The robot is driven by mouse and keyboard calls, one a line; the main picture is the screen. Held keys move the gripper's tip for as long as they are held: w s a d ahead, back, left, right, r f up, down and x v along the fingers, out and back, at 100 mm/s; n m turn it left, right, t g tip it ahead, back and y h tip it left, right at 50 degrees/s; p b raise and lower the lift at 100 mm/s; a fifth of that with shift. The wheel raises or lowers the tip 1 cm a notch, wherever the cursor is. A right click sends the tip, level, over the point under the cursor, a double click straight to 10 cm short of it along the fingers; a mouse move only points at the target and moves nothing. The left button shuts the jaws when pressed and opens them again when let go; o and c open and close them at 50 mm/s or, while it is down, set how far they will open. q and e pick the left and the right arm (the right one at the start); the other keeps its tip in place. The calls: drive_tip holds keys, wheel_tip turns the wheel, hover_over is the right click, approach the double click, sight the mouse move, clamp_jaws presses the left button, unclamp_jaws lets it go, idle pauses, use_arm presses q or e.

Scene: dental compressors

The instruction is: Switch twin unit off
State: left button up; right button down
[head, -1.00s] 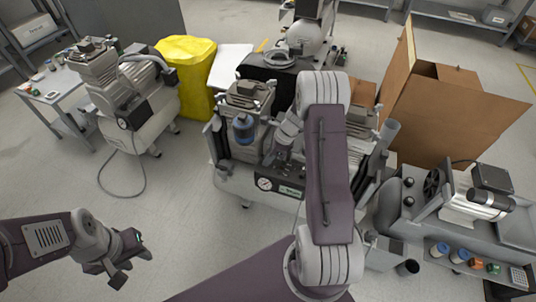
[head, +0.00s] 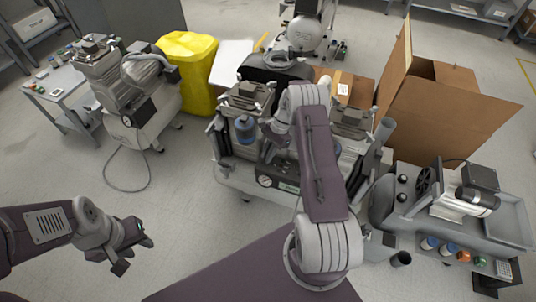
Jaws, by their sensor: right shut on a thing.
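The twin unit (head: 229,179) stands in the middle of the head view, a pale grey compressor with two motor heads. A blue-capped filter (head: 245,129) sits at its left head, and a round gauge (head: 265,181) is on its front panel. My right gripper (head: 268,153) is down between the two heads, just above the gauge panel. It is shut on a small part of the unit there; the gripper hides that part, and my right arm covers much of the unit's right side. My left gripper (head: 133,257) is open and empty over the floor at the lower left.
Cardboard boxes (head: 440,110) stand at the right. Floor at left is clear.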

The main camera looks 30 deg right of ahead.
drive_tip(key=shift+n, duration=0.3)
idle(0.4)
drive_tip(key=c, duration=1.5)
unclamp_jaws()
drive_tip(key=shift+o, duration=0.2)
drive_tip(key=p+v, duration=0.2)
drive_tip(key=v, duration=0.7)
drive_tip(key=shift+w, duration=0.1)
